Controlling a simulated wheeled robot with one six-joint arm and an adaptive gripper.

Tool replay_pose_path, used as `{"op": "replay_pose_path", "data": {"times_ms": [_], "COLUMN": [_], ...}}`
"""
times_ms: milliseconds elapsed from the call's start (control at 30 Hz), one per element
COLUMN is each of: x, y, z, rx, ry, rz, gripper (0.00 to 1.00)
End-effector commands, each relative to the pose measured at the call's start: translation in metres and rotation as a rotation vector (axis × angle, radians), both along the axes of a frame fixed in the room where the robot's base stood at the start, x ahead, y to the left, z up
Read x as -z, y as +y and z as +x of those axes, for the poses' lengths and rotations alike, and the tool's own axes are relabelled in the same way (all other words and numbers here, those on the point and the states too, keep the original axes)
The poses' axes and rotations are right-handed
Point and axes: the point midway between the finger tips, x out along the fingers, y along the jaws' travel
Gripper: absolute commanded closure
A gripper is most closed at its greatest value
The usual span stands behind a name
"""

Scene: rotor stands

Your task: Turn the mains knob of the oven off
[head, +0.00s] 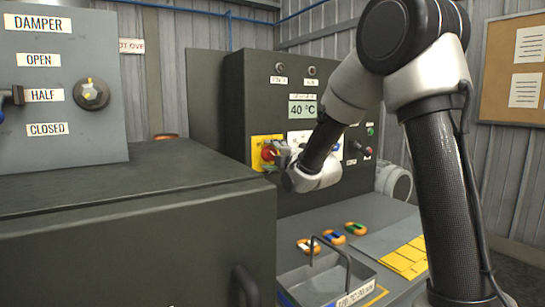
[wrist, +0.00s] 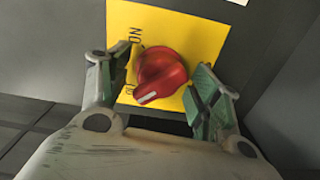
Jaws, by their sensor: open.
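The red mains knob (head: 268,152) sits on a yellow plate (head: 257,140) on the dark control cabinet. In the wrist view the knob (wrist: 162,72) shows a white pointer mark at its lower-left end. The word ON is printed on the yellow plate (wrist: 190,28) at the knob's upper left. A second label, partly hidden by the left finger, lies near the pointer end. My gripper (wrist: 162,78) is open, with one finger on each side of the knob. Gaps show between the knob and both fingers. In the head view my gripper (head: 283,157) partly covers the knob.
The cabinet (head: 238,95) carries a 40 °C display (head: 302,109) and other controls beside my arm. A damper panel (head: 60,90) and dark oven body (head: 130,220) stand at left. A bench below holds coloured tags (head: 332,236) and a handled tray (head: 325,283).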

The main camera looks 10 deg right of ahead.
Motion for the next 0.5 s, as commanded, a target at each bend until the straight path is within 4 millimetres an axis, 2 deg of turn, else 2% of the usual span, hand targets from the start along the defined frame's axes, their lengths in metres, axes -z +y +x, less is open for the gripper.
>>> {"op": "replay_pose_path", "data": {"times_ms": [167,500], "x": [-0.001,0.000], "y": [-0.008,-0.031], "z": [-0.025,-0.093], "rx": [0.001,0.000], "ry": [0.000,0.000], "rz": [0.000,0.000], "gripper": [0.37,0.37]}}
